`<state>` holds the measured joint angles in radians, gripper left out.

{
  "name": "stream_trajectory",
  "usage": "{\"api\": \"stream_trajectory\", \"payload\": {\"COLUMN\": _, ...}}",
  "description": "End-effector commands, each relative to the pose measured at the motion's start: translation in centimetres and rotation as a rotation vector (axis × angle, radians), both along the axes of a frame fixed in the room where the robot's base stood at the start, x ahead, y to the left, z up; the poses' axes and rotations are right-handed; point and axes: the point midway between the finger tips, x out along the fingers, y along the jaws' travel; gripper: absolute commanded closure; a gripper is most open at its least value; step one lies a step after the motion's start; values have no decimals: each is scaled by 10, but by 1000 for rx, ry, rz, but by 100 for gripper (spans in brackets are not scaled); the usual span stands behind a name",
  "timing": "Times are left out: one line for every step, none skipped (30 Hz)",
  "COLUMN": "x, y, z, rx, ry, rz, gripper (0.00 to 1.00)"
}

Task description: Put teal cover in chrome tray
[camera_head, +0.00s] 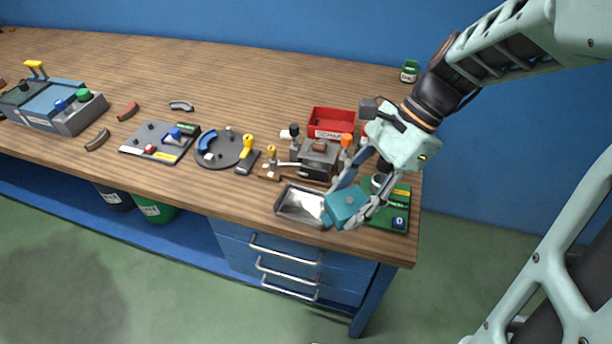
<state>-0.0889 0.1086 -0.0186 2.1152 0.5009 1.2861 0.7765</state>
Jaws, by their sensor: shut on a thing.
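The teal cover (345,205) is a flat teal piece held in the jaws of my gripper (358,202), near the front right of the workbench. The chrome tray (301,206) is a shallow shiny metal tray on the bench's front edge, just left of the cover. The cover overlaps the tray's right end in the picture. I cannot tell from this view how high it is above the tray or whether they touch. The visible part of the tray looks empty.
A green board (398,222) with parts sits to the right. A dark vise-like block (318,160) and a red bin (331,123) stand behind the tray. A round grey plate (226,158) lies further left. The bench's front edge runs just before the tray.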

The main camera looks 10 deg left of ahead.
Motion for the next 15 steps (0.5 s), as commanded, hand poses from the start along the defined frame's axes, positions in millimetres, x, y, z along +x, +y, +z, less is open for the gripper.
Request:
{"api": "stream_trajectory", "payload": {"x": 6, "y": 9, "z": -6, "rx": 0, "ry": 3, "rz": 4, "gripper": 84}}
{"api": "stream_trajectory", "payload": {"x": 10, "y": 14, "z": -8, "rx": 1, "ry": 4, "rz": 4, "gripper": 84}}
{"api": "stream_trajectory", "payload": {"x": 17, "y": 22, "z": -13, "rx": 1, "ry": 4, "rz": 5, "gripper": 84}}
{"api": "stream_trajectory", "payload": {"x": 21, "y": 27, "z": -16, "rx": 1, "ry": 4, "rz": 5, "gripper": 84}}
{"api": "stream_trajectory", "payload": {"x": 26, "y": 32, "z": -19, "rx": 1, "ry": 4, "rz": 5, "gripper": 84}}
{"api": "stream_trajectory", "payload": {"x": 32, "y": 40, "z": -24, "rx": -1, "ry": 4, "rz": 5, "gripper": 84}}
{"api": "stream_trajectory", "payload": {"x": 37, "y": 45, "z": -27, "rx": 1, "ry": 3, "rz": 5, "gripper": 84}}
{"api": "stream_trajectory", "payload": {"x": 41, "y": 51, "z": -30, "rx": 1, "ry": 4, "rz": 5, "gripper": 84}}
{"api": "stream_trajectory", "payload": {"x": 47, "y": 58, "z": -34, "rx": 1, "ry": 3, "rz": 6, "gripper": 84}}
{"api": "stream_trajectory", "payload": {"x": 52, "y": 63, "z": -37, "rx": 1, "ry": 3, "rz": 5, "gripper": 84}}
{"api": "stream_trajectory", "payload": {"x": 54, "y": 66, "z": -45, "rx": 0, "ry": 5, "rz": 3, "gripper": 84}}
{"api": "stream_trajectory", "payload": {"x": 58, "y": 70, "z": -52, "rx": -1, "ry": 6, "rz": 3, "gripper": 84}}
{"api": "stream_trajectory", "payload": {"x": 61, "y": 74, "z": -58, "rx": -1, "ry": 5, "rz": 3, "gripper": 84}}
{"api": "stream_trajectory", "payload": {"x": 63, "y": 77, "z": -63, "rx": 0, "ry": 5, "rz": 4, "gripper": 84}}
{"api": "stream_trajectory", "payload": {"x": 67, "y": 80, "z": -68, "rx": 0, "ry": 3, "rz": 3, "gripper": 84}}
